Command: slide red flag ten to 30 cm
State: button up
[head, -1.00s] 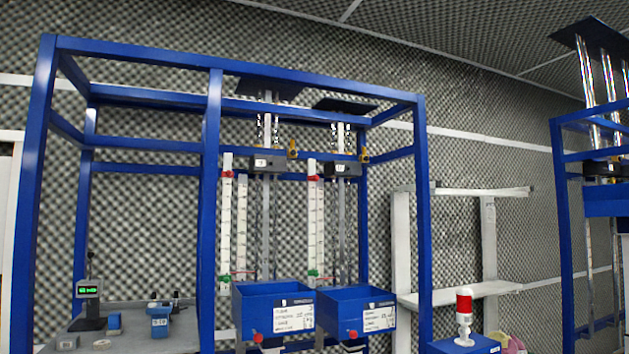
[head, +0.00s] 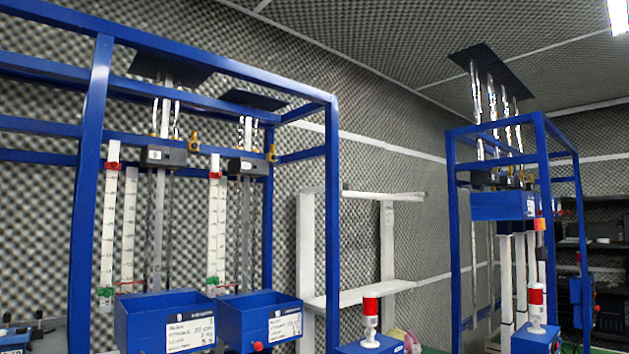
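Two upright white scales stand in the blue frame, each with a red flag near its top. The left red flag (head: 113,167) is on the left scale (head: 109,230). The right red flag (head: 215,176) is on the right scale (head: 217,228). A green flag sits low on each scale, one at left (head: 105,292) and one at right (head: 212,281). The scale numbers are too small to read, and I cannot tell which flag is number ten. My gripper is not in view.
Two blue bins, left (head: 150,307) and right (head: 237,306), with written labels stand in front of the scales. Blue frame posts (head: 92,200) stand close by. A red-and-white beacon (head: 370,312) is right of the bins. Another blue rig (head: 456,240) stands at far right.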

aim_at(218, 175)
jog(key=z, duration=0.3)
jog(key=i, duration=2.3)
jog(key=u, duration=2.75)
